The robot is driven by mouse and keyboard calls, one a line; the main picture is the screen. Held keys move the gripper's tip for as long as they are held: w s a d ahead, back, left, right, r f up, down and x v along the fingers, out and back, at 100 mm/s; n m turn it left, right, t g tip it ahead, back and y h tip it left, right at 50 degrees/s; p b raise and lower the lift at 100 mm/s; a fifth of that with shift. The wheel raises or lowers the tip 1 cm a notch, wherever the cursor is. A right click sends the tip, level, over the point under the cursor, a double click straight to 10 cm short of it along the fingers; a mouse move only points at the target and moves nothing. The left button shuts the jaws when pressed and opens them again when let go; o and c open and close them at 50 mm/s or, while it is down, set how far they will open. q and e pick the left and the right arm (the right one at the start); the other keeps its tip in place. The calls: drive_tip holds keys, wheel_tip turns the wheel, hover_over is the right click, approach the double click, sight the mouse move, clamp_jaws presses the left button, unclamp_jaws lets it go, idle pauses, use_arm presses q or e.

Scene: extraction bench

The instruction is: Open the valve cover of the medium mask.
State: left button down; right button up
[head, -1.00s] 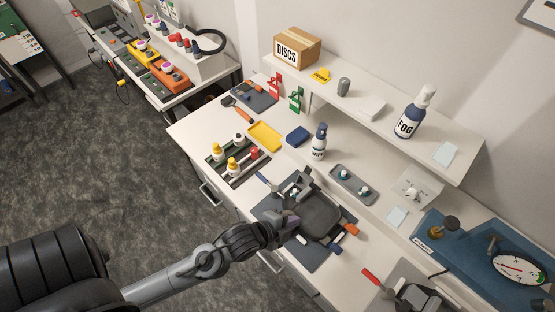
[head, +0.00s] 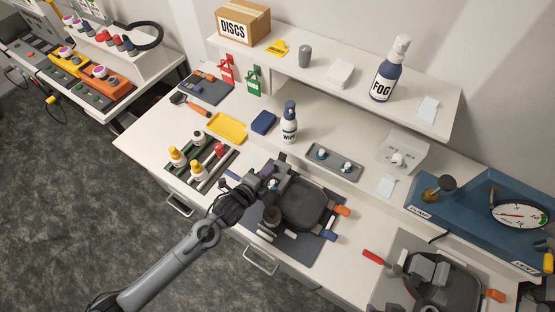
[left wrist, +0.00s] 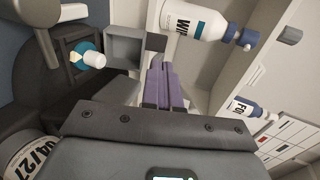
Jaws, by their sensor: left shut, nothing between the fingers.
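The medium mask seems to be the dark mask (head: 303,204) on the grey mat at the middle of the bench. My left gripper (head: 275,170) is over its far left end. In the left wrist view its purple fingers (left wrist: 164,86) are together with nothing between them. Beside them is a hollow grey square piece (left wrist: 124,48), probably the valve cover, tilted away from the valve. A white and teal round valve part (left wrist: 88,56) shows uncovered to its left. The gripper hides part of this area in the head view. My right gripper is not in view.
A canister (left wrist: 27,155) stands close to the left gripper. The WIPE bottle (head: 289,125) and a grey tray (head: 334,161) are behind the mask. A second mask (head: 445,280) lies at the right. A bottle rack (head: 200,160) is at the left.

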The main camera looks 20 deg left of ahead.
sight(282, 156)
use_arm(q)
drive_tip(key=x, duration=0.5)
drive_tip(key=shift+w, duration=0.25)
drive_tip(key=shift+p+x, duration=0.3)
drive_tip(key=shift+x, duration=0.55)
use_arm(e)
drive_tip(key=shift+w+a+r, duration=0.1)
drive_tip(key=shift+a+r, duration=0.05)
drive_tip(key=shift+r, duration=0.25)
use_arm(q)
drive_tip(key=shift+f, duration=0.1)
